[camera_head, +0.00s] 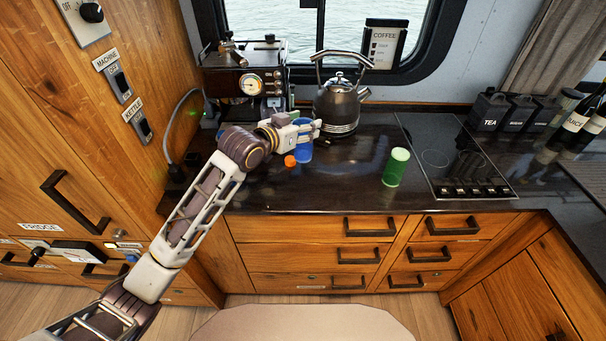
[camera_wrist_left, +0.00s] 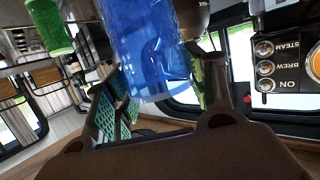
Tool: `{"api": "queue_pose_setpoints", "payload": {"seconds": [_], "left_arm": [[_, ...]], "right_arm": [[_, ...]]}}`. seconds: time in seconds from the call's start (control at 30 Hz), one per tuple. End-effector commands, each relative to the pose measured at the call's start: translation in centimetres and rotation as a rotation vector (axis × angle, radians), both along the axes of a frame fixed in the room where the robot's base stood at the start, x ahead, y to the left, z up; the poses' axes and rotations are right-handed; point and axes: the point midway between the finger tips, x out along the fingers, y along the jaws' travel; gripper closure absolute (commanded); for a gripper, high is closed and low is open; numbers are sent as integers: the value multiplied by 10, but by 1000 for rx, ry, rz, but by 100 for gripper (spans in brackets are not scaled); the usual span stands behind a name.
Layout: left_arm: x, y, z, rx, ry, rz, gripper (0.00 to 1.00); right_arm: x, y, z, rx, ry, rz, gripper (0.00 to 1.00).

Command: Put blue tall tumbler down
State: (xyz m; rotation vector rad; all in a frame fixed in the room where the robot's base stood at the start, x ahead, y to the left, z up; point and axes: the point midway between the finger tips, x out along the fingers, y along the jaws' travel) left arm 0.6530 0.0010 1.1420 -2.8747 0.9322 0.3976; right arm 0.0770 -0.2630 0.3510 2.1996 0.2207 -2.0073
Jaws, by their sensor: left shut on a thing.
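The blue tall tumbler (camera_head: 305,150) is near the back of the dark counter (camera_head: 340,190), in front of the coffee machine and kettle. My left gripper (camera_head: 303,130) is shut around its upper part. The tumbler's top is partly hidden by the gripper. I cannot tell whether its base touches the counter. In the left wrist view the clear blue tumbler (camera_wrist_left: 150,45) is between the green-padded fingers (camera_wrist_left: 155,103). My right gripper is not in view.
A small orange object (camera_head: 290,161) is just left of the tumbler. A green tumbler (camera_head: 396,167) stands to the right, before the cooktop (camera_head: 455,150). The kettle (camera_head: 338,105) and coffee machine (camera_head: 245,85) stand behind. The counter between the tumblers is mostly clear.

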Motion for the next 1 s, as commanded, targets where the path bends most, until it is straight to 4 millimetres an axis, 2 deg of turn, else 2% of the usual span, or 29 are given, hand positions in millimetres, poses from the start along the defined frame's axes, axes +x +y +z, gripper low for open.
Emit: {"api": "queue_pose_setpoints", "payload": {"seconds": [0.5,1.0], "left_arm": [[0,0,-56,0,0,0,77],[0,0,-65,0,0,0,77]], "right_arm": [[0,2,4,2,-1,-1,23],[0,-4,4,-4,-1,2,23]]}}
